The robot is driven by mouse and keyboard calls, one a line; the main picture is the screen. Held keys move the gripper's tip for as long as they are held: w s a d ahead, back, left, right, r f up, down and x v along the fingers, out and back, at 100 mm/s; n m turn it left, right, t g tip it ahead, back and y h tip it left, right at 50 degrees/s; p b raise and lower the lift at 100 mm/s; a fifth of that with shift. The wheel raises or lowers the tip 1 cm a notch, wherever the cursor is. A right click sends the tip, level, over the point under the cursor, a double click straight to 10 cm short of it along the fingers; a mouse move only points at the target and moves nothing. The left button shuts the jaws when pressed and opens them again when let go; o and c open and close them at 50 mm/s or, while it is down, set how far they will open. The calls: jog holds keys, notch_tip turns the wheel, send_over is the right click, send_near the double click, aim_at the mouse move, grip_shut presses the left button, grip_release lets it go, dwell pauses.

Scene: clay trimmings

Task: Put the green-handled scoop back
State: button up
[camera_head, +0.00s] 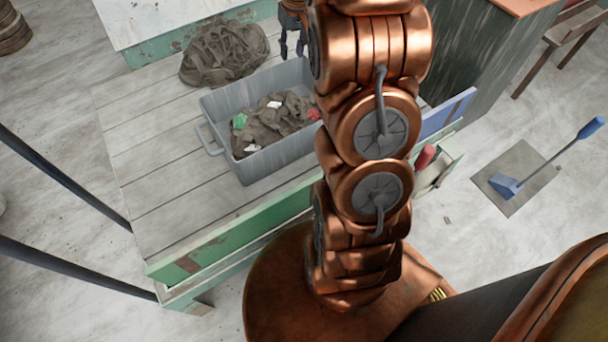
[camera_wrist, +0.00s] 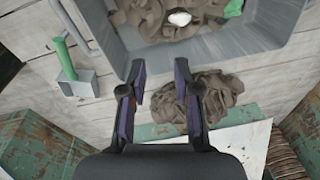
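The green-handled scoop (camera_wrist: 66,62) shows in the wrist view, on the pale plank tabletop beside the grey bin. Its green handle points up in the picture, and its grey pan is at the lower end. In the head view I cannot see it; my arm covers much of the table's right side. My gripper (camera_wrist: 160,70) is open and empty, with its fingers apart over the bin's edge and the brown clay heap. The scoop is left of the fingers in the wrist view, clear of them. In the head view my gripper (camera_head: 291,46) is partly hidden behind my arm.
The grey bin (camera_head: 213,102) holds clay scraps with green, white and red bits. A clay heap (camera_head: 224,52) lies behind it. A red object (camera_head: 425,157) is in an open drawer at the table's right.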

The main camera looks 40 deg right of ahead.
jog(key=s+a+r+n+g, duration=0.1)
jog(key=s+a+r+g, duration=0.1)
jog(key=s+a, duration=0.95)
jog(key=s+a+r+n+g, duration=0.2)
jog(key=s+a, duration=0.8)
jog(key=s, duration=0.2)
jog(key=s+a+f+g, duration=0.1)
jog(key=s+a, duration=0.1)
jog(key=s, duration=0.9)
jog(key=shift+s+a+n, duration=0.2)
jog(key=shift+a+n, duration=0.05)
jog(key=shift+n, duration=0.05)
